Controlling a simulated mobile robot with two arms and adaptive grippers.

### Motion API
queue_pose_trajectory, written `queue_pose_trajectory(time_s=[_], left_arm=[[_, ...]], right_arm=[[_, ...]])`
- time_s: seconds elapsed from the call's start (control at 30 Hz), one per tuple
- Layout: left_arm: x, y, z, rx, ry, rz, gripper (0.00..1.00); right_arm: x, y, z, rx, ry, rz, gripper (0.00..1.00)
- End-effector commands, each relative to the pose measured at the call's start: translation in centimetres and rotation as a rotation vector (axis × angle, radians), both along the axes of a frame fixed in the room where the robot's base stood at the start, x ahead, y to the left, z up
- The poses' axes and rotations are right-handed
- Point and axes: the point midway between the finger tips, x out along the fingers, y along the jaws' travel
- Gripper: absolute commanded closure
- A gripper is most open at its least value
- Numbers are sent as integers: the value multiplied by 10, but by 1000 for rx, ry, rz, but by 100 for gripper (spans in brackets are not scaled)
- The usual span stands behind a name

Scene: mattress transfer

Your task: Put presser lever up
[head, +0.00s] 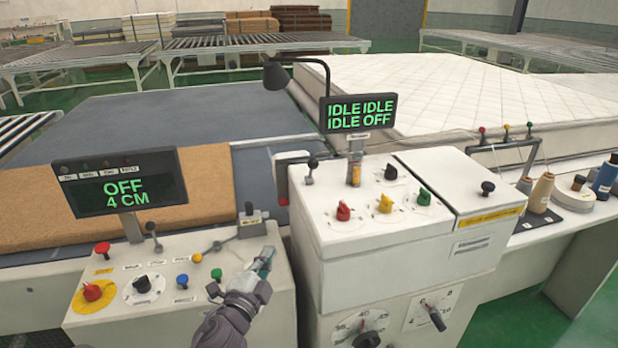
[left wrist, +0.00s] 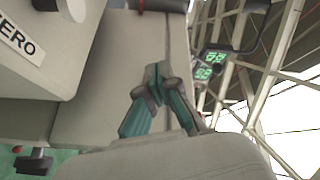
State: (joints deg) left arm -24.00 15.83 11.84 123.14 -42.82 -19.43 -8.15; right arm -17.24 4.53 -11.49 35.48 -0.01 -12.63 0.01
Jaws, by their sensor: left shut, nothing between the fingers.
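Several small levers with black knobs show in the head view, and I cannot read which one is labelled presser. One lever (head: 249,212) stands at the back right of the left control panel. Another lever (head: 153,231) stands behind the dial on that panel. A third lever (head: 311,168) stands upright at the back left of the taller white cabinet. My left gripper (head: 265,262) is shut and empty above the right part of the left panel, in front of the first lever and apart from it. Its shut teal fingers (left wrist: 156,85) also show in the left wrist view. My right gripper is not in view.
The left display (head: 128,182) reads OFF, 4 CM; the right display (head: 358,113) reads IDLE IDLE, IDLE OFF. Red, blue and green buttons and a red stop knob (head: 92,291) stand on the left panel. The cabinet (head: 350,245) rises just right of my gripper. A white mattress (head: 450,90) lies behind.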

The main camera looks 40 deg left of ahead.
Motion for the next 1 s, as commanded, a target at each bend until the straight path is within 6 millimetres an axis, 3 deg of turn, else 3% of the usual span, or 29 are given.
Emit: queue_pose_trajectory(time_s=[0.13,0.3,0.5,0.87,1.0], left_arm=[[11,-1,55,324,-109,-123,100],[15,-14,83,628,-152,-252,100],[16,-20,88,767,-154,-316,100],[17,-21,89,771,-154,-321,100],[27,-22,94,770,-155,-319,100]], right_arm=[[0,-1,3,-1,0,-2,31],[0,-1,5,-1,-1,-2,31],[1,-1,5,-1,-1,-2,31],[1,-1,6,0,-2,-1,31],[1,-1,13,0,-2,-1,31]])
